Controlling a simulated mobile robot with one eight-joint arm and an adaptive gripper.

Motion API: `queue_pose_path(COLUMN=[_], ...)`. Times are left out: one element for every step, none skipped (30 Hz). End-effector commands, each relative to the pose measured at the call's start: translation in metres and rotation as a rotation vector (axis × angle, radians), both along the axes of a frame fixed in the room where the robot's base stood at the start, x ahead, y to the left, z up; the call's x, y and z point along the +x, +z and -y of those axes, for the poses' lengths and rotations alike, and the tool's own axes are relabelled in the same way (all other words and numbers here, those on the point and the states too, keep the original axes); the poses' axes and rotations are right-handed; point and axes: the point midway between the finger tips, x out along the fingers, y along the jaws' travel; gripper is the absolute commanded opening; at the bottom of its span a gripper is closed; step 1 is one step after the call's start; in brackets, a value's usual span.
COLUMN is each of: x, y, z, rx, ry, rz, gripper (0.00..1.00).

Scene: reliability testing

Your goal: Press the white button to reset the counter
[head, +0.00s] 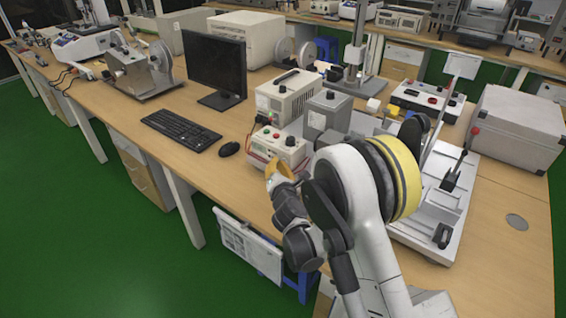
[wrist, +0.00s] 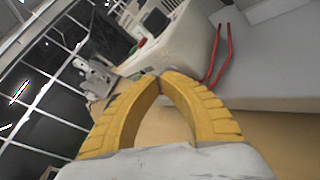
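A small white box (head: 283,153) with a red knob and a green knob on top stands at the desk's front edge in the head view. It also shows in the wrist view (wrist: 185,38), tilted, with red and green parts and a dark panel at its left. I cannot make out a white button in either view. My gripper (head: 279,168) has yellow fingers and is close in front of the box. In the wrist view its fingertips (wrist: 160,79) meet, with nothing visible between them. I cannot tell whether they touch the box.
A beige power unit (head: 287,97) and a grey box (head: 327,118) stand behind the white box. A mouse (head: 229,149), keyboard (head: 181,131) and monitor (head: 215,66) are to the left. Two red cables (wrist: 216,52) rise beside the box. A white-based test rig (head: 440,220) stands right.

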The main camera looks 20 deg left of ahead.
Motion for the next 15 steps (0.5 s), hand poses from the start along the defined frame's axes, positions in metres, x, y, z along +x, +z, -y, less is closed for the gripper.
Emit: queue_pose_path(x=[0.0,0.0,0.0,0.0,-0.001,-0.001,-0.002,-0.003,-0.005,-0.007,-0.008,-0.01,-0.012,-0.013,-0.014], y=[0.0,0.0,0.0,0.0,0.0,0.0,0.0,0.0,-0.001,-0.001,-0.001,-0.001,-0.001,-0.001,-0.001], z=[0.0,0.0,0.0,0.0,0.0,-0.001,-0.001,-0.002,-0.002,-0.003,-0.004,-0.005,-0.005,-0.006,-0.006], rx=[0.0,0.0,0.0,0.0,-0.001,-0.001,-0.001,-0.002,-0.001,-0.002,-0.001,-0.001,-0.001,-0.002,-0.001], ry=[0.0,0.0,0.0,0.0,0.0,0.0,0.0,0.0,0.001,0.002,0.002,0.002,0.001,0.001,0.0], rz=[0.0,0.0,0.0,0.0,0.0,0.0,0.0,0.001,0.001,0.001,0.0,0.0,0.0,0.0,0.0], gripper=[0.0,0.0,0.0,0.0,0.0,0.0,0.0,0.0,0.0,0.0,0.0,0.0,0.0,0.0,0.0])
